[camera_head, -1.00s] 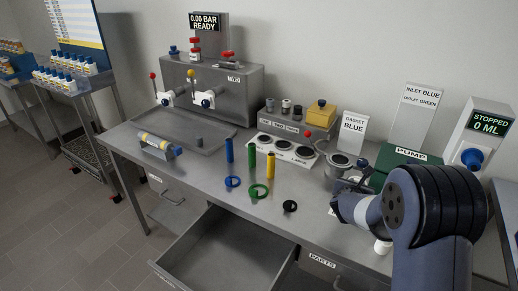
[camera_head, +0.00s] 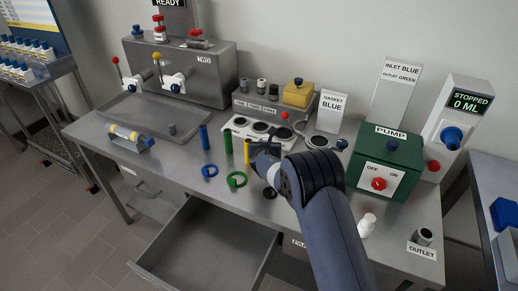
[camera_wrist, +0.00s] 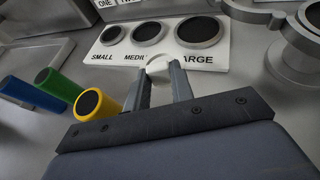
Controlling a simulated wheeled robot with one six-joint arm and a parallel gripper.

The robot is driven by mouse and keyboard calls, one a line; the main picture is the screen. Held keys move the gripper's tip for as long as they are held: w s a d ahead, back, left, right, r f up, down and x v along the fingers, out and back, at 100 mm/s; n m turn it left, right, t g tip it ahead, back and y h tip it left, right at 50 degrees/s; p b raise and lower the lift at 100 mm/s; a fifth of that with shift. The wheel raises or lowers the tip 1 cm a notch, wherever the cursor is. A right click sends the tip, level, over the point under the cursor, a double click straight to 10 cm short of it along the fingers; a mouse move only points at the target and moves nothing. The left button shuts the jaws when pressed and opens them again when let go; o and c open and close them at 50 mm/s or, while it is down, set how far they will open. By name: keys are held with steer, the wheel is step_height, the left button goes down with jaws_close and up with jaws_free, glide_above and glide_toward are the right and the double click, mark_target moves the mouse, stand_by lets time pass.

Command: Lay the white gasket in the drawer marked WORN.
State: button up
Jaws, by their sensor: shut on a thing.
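My gripper (camera_head: 262,148) is over the middle of the bench, beside the yellow cylinder. In the wrist view its two fingers (camera_wrist: 162,82) are shut on a small white thing, which I take to be the white gasket (camera_wrist: 158,68); only part of it shows between the fingertips. In the head view I cannot make it out. An open, empty-looking drawer (camera_head: 205,245) juts out below the front edge of the bench. No label reading WORN is legible on it. Another drawer label, partly hidden by my arm, shows to its right.
Blue, green and yellow cylinders (camera_wrist: 96,104) stand near my gripper. Blue (camera_head: 209,171) and green (camera_head: 237,180) rings and a black ring (camera_head: 270,193) lie on the bench. Behind is a SMALL-MEDIUM-LARGE plate (camera_wrist: 150,43). A green pump box (camera_head: 385,165) and a white bottle (camera_head: 367,225) stand right.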

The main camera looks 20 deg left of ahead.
step_height(320, 180, down, 5)
steer(key=shift+f+p, duration=0.15)
steer(key=shift+p, duration=0.3)
steer(key=shift+f+b, duration=0.2)
steer(key=shift+b, duration=0.15)
steer(key=o, duration=0.9)
steer(key=shift+r, duration=0.1)
steer(key=shift+o, duration=0.2)
steer(key=shift+r+p, duration=0.2)
steer(key=shift+p, duration=0.15)
